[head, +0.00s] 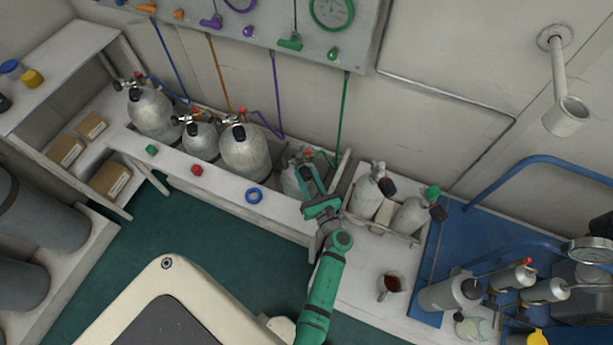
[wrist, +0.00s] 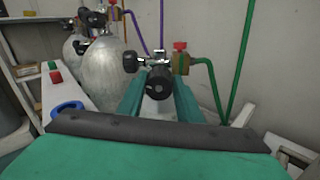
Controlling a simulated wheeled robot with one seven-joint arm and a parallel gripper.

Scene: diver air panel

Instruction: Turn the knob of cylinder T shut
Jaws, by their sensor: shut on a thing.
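My gripper (head: 311,177) reaches over the bench at the fourth grey cylinder (head: 291,182) from the left in the rack. In the wrist view its two teal fingers (wrist: 160,95) stand on either side of a black knob (wrist: 158,79) on the cylinder valve, shut on it. The valve also has a second black knob (wrist: 130,62) at left and a red cap (wrist: 180,46); a green hose (wrist: 213,80) runs from it. The cylinder body is mostly hidden by my gripper. I cannot read a letter T on any cylinder.
Three larger grey cylinders (head: 245,150) stand left of it. Two more cylinders (head: 366,194) stand in a crate at right. A mug (head: 390,285) stands at lower right.

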